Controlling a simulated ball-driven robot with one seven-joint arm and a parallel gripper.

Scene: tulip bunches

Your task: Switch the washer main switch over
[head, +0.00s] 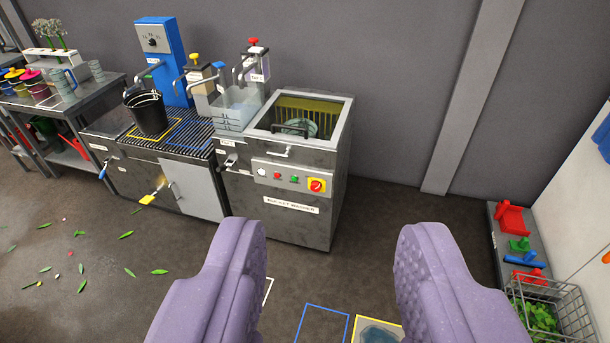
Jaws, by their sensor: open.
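The washer (292,231) is a grey metal cabinet against the back wall, with a label on its front and an open-looking top that shows a yellowish inside. Its main switch (316,185) is a red rotary knob on a yellow plate, at the right end of the control panel. The knob's exact angle is too small to tell. My gripper (331,255) has two purple padded fingers, spread wide apart and empty. It is in the foreground, nearer to me than the washer and apart from it. Nothing hides the switch.
A bench with a black bucket (148,112) and a blue dispenser (163,58) stands left of the washer. Leaves lie on the left floor. A wire basket (551,311) and red parts (511,218) are at the right. Floor before the washer is mostly clear, with marked outlines.

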